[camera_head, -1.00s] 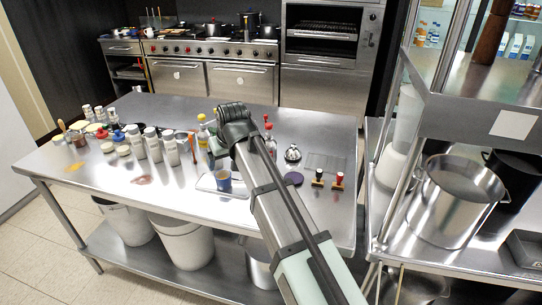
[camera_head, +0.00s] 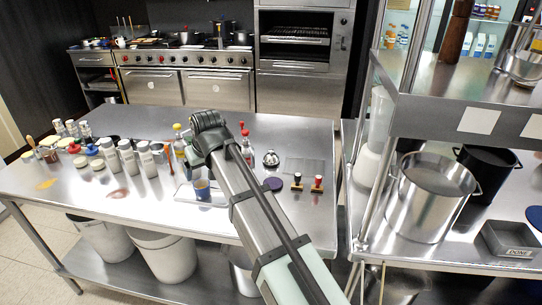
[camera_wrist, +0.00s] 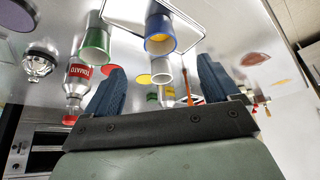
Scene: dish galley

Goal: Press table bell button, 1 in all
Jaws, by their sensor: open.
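The table bell (camera_head: 270,158) is a small silver dome on the steel table, right of my arm in the head view. In the wrist view the bell (camera_wrist: 38,62) shows upside down at the upper left, with its button toward the lower side. My gripper (camera_wrist: 158,88) has its two dark blue fingers spread wide apart with nothing held between them.
A red-capped tomato bottle (camera_wrist: 77,78) and a green-banded cup (camera_wrist: 96,40) stand between the bell and my fingers in the wrist view. A blue cup (camera_head: 202,191) stands on a tray. Two stamps (camera_head: 297,181) and a dark purple disc (camera_head: 273,184) lie near the bell.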

